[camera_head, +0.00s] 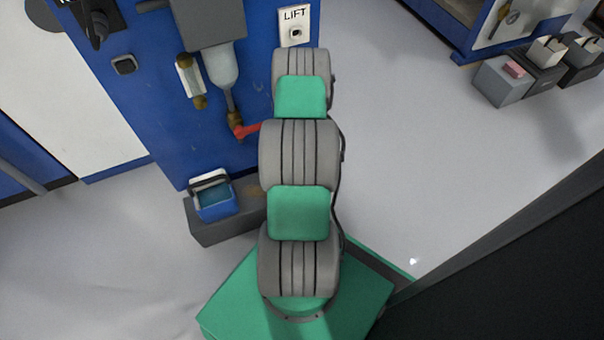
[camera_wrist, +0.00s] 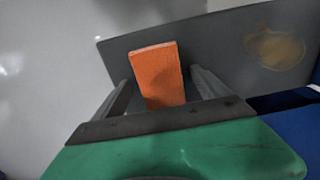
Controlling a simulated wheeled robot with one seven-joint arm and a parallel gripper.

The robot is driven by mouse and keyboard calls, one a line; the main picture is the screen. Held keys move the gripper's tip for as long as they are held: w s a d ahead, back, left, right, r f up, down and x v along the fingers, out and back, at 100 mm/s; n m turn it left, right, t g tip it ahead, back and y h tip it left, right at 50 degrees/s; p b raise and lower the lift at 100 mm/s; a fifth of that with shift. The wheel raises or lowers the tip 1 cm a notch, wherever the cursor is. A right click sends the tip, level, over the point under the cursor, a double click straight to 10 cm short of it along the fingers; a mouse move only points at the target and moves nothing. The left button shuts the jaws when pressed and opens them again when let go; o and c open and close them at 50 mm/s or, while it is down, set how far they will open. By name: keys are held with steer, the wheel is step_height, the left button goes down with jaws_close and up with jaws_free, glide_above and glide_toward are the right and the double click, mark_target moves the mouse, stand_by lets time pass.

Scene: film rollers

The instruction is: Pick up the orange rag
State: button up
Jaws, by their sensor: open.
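The orange rag (camera_wrist: 157,72) shows in the wrist view as a flat, folded-looking rectangle against a dark grey surface with a tan stain. My gripper (camera_wrist: 161,84) is open, with one finger to the left of the rag and one to its right. The rag lies between the fingers in the picture; I cannot tell whether it is touched or how far beyond the fingertips it is. In the head view, neither the rag nor my gripper's fingers can be seen.
A grey block (camera_head: 222,227) stands on the floor left of my arm, with a blue container (camera_head: 212,198) on it. A blue panel (camera_head: 150,75) behind carries a red handle (camera_head: 245,130) close to my arm. Open floor lies to the right.

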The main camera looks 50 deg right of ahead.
steer(key=shift+c, duration=0.3)
steer(key=shift+r, duration=0.1)
steer(key=c, duration=1.5)
